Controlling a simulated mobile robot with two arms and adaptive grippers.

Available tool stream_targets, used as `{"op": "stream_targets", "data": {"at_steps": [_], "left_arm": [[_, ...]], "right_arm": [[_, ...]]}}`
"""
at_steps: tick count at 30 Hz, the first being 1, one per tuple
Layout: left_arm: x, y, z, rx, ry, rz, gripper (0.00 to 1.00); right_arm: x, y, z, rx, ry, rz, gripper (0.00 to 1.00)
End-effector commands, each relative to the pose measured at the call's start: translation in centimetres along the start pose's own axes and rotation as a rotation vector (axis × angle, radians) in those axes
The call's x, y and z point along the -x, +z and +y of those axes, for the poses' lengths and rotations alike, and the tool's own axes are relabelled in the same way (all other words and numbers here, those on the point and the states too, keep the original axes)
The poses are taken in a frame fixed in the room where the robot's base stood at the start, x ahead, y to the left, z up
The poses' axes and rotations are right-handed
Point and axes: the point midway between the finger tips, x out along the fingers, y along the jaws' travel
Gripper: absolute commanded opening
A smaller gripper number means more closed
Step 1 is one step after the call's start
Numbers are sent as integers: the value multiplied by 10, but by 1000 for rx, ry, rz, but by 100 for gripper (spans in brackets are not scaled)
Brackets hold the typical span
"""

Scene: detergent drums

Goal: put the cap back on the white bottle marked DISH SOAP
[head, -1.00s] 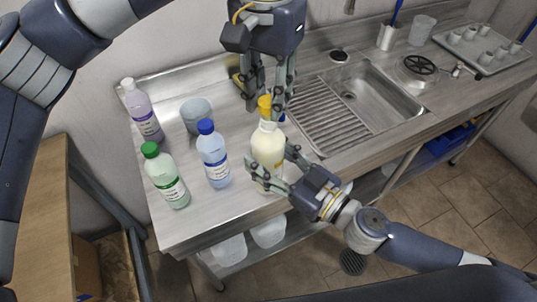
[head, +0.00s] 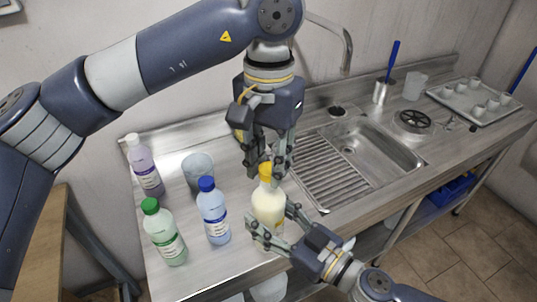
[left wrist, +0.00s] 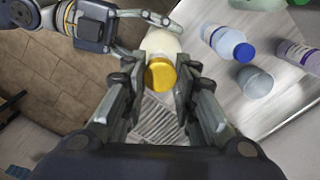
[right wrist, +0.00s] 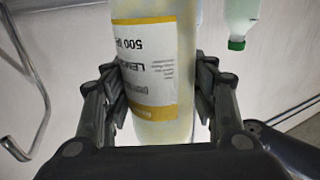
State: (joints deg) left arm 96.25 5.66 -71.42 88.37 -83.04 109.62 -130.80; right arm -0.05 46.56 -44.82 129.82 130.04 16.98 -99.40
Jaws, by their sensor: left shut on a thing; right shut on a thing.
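A cream-white bottle (head: 268,207) stands upright near the counter's front edge. Its label has yellow bands; upside-down letters like "LEM" show in the right wrist view (right wrist: 150,60), and I cannot read DISH SOAP. My right gripper (head: 268,226) is shut around the bottle's body from the front right. A yellow cap (head: 265,169) is at the bottle's top, in line with it. My left gripper (head: 266,174) points down from above, shut on the cap, which also shows between its fingers in the left wrist view (left wrist: 160,74). I cannot tell whether the cap is seated.
A blue-capped bottle (head: 213,218), a green-capped bottle (head: 165,238), a lilac bottle (head: 145,168) and a grey cup (head: 198,172) stand left of the held bottle. A sink (head: 365,150) with a ribbed drainboard (head: 330,170) lies right. A tray of small cups (head: 470,105) is far right.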

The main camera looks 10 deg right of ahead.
Motion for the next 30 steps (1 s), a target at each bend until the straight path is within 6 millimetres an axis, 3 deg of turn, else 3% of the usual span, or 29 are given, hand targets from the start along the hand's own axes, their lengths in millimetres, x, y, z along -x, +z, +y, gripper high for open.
{"op": "stream_targets", "data": {"at_steps": [30], "left_arm": [[-12, 0, 0, -2, -1, 0, 20]], "right_arm": [[0, -2, 0, 1, -1, 4, 4]]}}
